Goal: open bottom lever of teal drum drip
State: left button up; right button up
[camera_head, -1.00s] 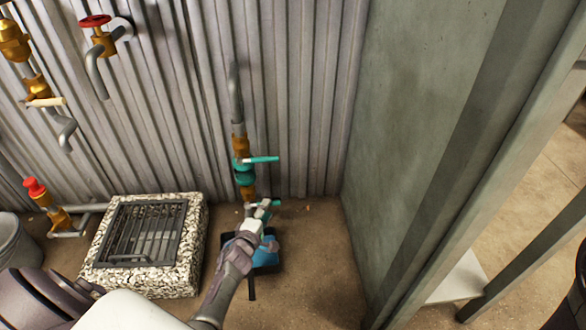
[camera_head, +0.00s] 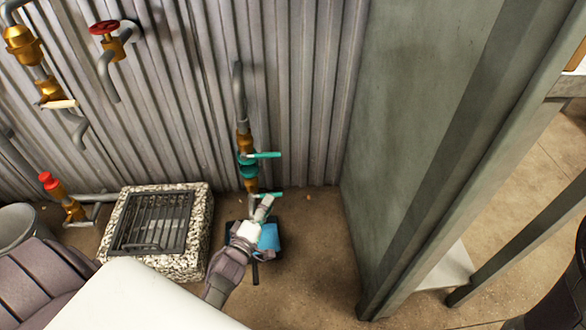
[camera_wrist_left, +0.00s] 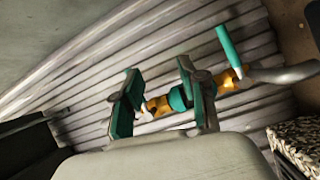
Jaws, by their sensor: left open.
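The drip pipe has teal valve parts (camera_head: 248,171) and brass fittings on the corrugated wall. An upper teal lever (camera_head: 265,155) points right. The bottom teal lever (camera_head: 271,194) also points right, just above my left gripper (camera_head: 264,207). In the left wrist view, my left gripper (camera_wrist_left: 160,102) has its fingers apart, with the pipe's lower end between or just beyond them. The teal valve body (camera_wrist_left: 178,98) and upper lever (camera_wrist_left: 229,45) show there. I cannot tell whether the fingers touch the bottom lever, which is hard to separate from them there. My right gripper is not in view.
A pebbled drain block with a metal grate (camera_head: 150,222) stands left. A grey-green panel (camera_head: 420,110) closes the right side. Other taps (camera_head: 104,28) hang on the wall at left.

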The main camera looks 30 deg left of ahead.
pick_arm(q)
jog(key=d+r+m+t+h, duration=0.2)
jog(key=d+r+m, duration=0.2)
jog(key=r, duration=0.5)
jog(key=d+r+m+t+h+p, duration=0.1)
jog(key=d+r+m+t+h, duration=0.1)
jog(key=r, duration=0.8)
jog(key=d+m+t, duration=0.1)
jog(key=d+m, duration=0.1)
jog(key=shift+s+d+r+m+h+p, duration=0.25)
jog(key=shift+d+m+h+p, duration=0.05)
jog(key=shift+d+m, duration=0.1)
